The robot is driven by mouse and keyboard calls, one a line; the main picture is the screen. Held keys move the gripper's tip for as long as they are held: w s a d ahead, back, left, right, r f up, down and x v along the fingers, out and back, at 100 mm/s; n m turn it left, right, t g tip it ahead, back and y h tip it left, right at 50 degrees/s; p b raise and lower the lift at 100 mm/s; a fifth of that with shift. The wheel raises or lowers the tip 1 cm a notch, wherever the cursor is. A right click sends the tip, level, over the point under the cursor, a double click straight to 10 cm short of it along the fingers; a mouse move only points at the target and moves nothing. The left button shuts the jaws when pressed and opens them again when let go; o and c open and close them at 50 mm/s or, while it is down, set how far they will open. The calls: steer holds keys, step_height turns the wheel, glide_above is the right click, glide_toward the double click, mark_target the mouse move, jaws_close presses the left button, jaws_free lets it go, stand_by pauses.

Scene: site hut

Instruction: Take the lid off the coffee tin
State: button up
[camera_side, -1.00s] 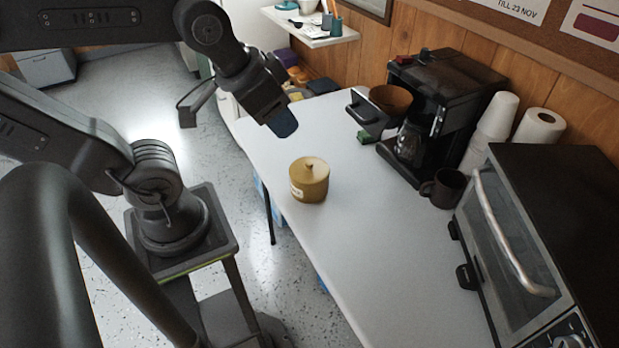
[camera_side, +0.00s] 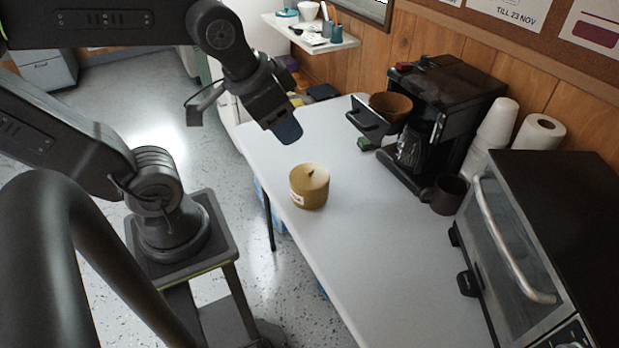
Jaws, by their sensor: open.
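The coffee tin (camera_side: 309,195) is a short round mustard-yellow tin with a pale label, standing upright on the white table near its left edge. Its lid (camera_side: 311,175) sits on top and has a small knob in the middle. My gripper (camera_side: 287,132) is above and behind the tin in the picture, apart from it and pointing down. It is open, with nothing seen in it. The gap between the fingers is hard to make out from this side.
A black coffee maker (camera_side: 445,110) with a brown filter basket (camera_side: 391,105) stands at the back right. A dark mug (camera_side: 445,194), stacked white cups (camera_side: 492,130), a paper roll (camera_side: 538,133) and a toaster oven (camera_side: 530,250) line the right side. The table (camera_side: 375,255) around the tin is clear.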

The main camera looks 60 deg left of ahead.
steer(key=w+a+f+m+g+y, duration=0.1)
steer(key=w+a+f+m+g, duration=0.2)
steer(key=w+a+f+m, duration=0.4)
steer(key=m+g, duration=0.2)
steer(key=m, duration=0.8)
glide_toward(309, 169)
steer(key=f, duration=0.9)
steer(key=shift+w+a+f, duration=0.1)
steer(key=shift+w+a, duration=0.05)
steer(key=shift+a, duration=0.2)
steer(key=shift+c, duration=0.2)
jaws_close()
